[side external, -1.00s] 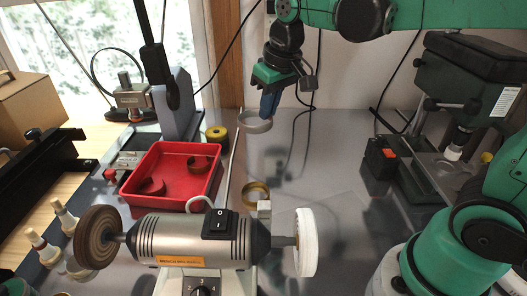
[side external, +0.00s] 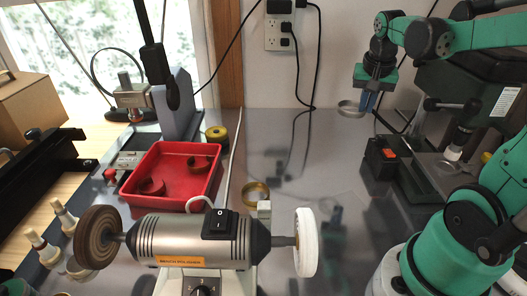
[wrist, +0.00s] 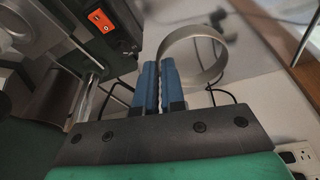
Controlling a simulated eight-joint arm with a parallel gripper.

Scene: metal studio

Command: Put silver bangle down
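The silver bangle (side external: 350,108) is a thin grey ring, held up above the metal bench at the back right in the side external view. My gripper (side external: 369,103) is shut on one edge of it, with the ring sticking out to the left. In the wrist view the silver bangle (wrist: 218,58) rises to the right of the blue fingers of my gripper (wrist: 160,72), which are closed together on its band. The bangle appears clear of the bench surface.
A brass bangle (side external: 256,193) lies on the bench behind the bench polisher (side external: 190,241). A dark machine with an orange switch (side external: 388,153) stands at right.

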